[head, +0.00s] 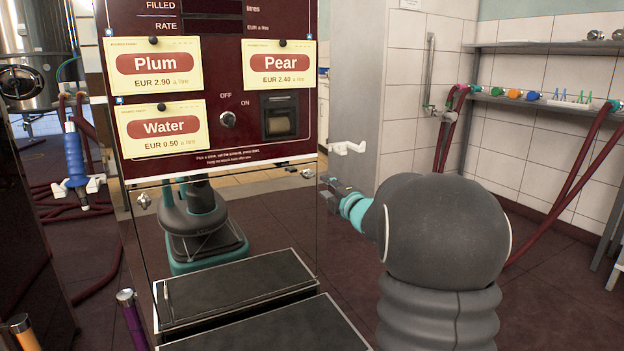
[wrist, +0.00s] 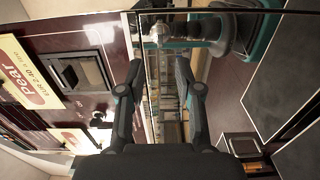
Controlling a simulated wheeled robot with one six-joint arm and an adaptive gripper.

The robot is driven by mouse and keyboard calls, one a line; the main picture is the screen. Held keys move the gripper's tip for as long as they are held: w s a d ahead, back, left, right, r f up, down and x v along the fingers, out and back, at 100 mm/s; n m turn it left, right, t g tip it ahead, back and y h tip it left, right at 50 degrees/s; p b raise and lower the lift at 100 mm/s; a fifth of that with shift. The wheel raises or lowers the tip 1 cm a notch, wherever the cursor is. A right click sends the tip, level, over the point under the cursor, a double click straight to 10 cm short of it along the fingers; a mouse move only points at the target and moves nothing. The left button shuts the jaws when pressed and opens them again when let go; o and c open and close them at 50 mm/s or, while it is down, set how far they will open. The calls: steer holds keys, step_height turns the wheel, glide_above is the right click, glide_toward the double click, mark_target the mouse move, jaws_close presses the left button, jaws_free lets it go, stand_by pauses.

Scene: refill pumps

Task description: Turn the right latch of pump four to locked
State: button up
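A dark red pump (head: 225,100) with Plum, Pear and Water cards stands ahead; no pump number is readable. Its mirror-like lower panel (head: 275,225) has a small metal latch at each upper corner: the left latch (head: 143,201) and the right latch (head: 308,172). The right latch is too small to tell which way it is turned. My gripper (head: 330,184) is close to the right latch, just right of and below it in the head view. In the wrist view my gripper (wrist: 158,82) has its fingers apart, with nothing visibly held. I cannot tell whether it touches the latch.
An on/off knob (head: 227,119) and a dark square recess (head: 281,117) sit above the panel. A white hook (head: 347,147) sticks out right of the pump. Dark steps (head: 240,285) are low in front. Hoses and a shelf (head: 545,100) are at right.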

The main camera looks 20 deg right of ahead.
mark_target(311, 176)
steer(key=w, duration=0.9)
steer(key=shift+a+p, duration=0.15)
steer(key=shift+p, duration=0.15)
jaws_close()
